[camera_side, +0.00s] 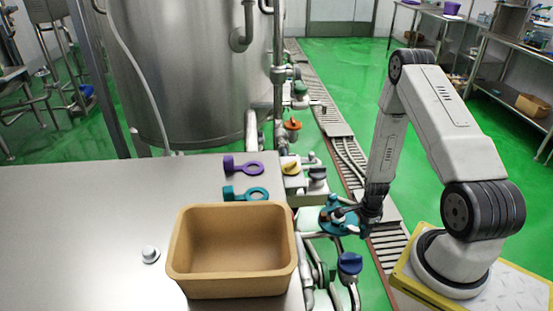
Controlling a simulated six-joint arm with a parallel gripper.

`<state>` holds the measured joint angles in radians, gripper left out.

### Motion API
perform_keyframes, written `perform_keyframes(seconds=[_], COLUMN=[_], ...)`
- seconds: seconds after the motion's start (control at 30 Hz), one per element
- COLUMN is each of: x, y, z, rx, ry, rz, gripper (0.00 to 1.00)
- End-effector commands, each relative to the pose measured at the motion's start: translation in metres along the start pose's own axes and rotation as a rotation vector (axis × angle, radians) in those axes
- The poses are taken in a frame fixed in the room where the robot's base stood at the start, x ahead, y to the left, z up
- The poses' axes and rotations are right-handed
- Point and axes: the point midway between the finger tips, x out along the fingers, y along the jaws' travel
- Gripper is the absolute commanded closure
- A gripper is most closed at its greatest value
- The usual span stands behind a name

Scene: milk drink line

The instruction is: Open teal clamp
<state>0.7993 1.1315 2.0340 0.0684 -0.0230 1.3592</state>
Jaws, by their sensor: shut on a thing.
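A teal clamp (329,226) sits around a pipe joint beside the table's right edge, with grey metal fittings on it. My gripper (357,213) reaches it from the right and is shut at its right side. The fingertips are dark and small here, so the exact part held is hard to see. A second teal piece (234,195), a ring with a block-like end, lies flat on the table behind the tan bin, apart from my gripper.
A tan bin (232,295) stands empty on the steel table (80,230). A purple ring piece (232,166) lies behind it. Yellow (291,168), orange (292,125) and blue (350,263) fittings crowd the pipes. A large steel tank (190,70) stands behind. The table's left is mostly clear.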

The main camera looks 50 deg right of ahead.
Motion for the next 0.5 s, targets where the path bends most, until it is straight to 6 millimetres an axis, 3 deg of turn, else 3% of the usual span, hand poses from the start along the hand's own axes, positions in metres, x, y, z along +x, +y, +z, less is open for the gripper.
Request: perform_keyframes(seconds=[0.17,0.2,0.23,0.5], x=[-0.0006,-0.0006,-0.0006,-0.0002], y=[-0.0006,-0.0006,-0.0006,-0.0003], z=[-0.0001,-0.0001,-0.0001,-0.0001], rx=[-0.002,-0.002,-0.002,-0.002], ry=[0.000,0.000,0.000,0.000], rz=[-0.001,-0.001,-0.001,0.000], gripper=[1.00,0.61,0.51,0.49])
